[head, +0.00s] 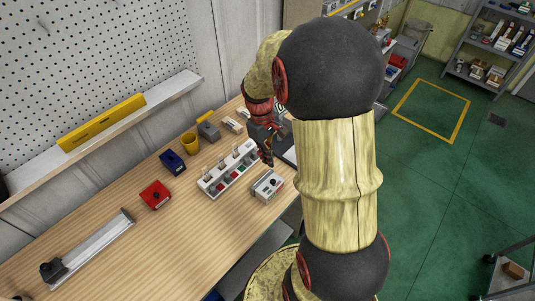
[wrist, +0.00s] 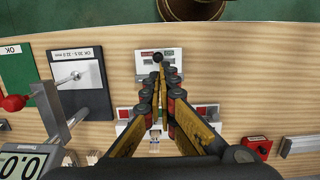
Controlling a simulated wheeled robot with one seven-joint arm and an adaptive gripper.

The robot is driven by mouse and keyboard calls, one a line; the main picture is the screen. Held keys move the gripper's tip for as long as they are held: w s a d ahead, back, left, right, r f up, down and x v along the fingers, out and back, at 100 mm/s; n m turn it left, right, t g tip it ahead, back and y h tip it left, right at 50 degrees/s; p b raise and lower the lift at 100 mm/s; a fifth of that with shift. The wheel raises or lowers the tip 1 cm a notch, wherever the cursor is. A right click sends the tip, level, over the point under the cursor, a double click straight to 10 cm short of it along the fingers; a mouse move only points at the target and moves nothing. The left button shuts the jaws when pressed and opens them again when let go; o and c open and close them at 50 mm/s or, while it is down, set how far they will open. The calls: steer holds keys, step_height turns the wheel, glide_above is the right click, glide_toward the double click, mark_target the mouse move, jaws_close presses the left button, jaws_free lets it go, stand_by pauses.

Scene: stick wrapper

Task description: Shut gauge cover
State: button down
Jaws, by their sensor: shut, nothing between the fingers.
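A small grey-white box (head: 267,186) with a black knob stands near the table's front edge. It also shows in the wrist view (wrist: 143,57), partly hidden by my fingers. No part is clearly recognisable as a gauge cover, and I cannot tell how any cover stands. A digital display (wrist: 22,163) reading 0.0 sits at the lower left of the wrist view, beside a dark plate with a metal lever. My gripper (head: 267,157) is shut and empty, pointing down beside the box in the head view. In the wrist view its fingertips (wrist: 158,70) overlap the box; contact cannot be told.
A white rack (head: 213,188) with several slots stands left of the box. A metal rail (head: 92,248) lies at the left. The front middle is clear.

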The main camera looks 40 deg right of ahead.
mark_target(274, 182)
steer(key=f, duration=0.3)
steer(key=s+f, duration=0.1)
steer(key=f, duration=0.5)
steer(key=shift+s+f+b, duration=0.1)
steer(key=shift+s+b, duration=0.1)
steer(key=shift+b, duration=0.15)
steer(key=shift+s+d+f, duration=0.1)
steer(key=shift+s+f, duration=0.35)
steer(key=shift+f, duration=0.25)
steer(key=shift+s+f, duration=0.3)
steer(key=shift+a, duration=0.2)
step_height(274, 182, up, 15)
steer(key=p, duration=0.3)
steer(key=shift+w+d+f+p, duration=0.15)
steer(key=shift+w+d+p, duration=0.05)
steer(key=shift+p, duration=0.15)
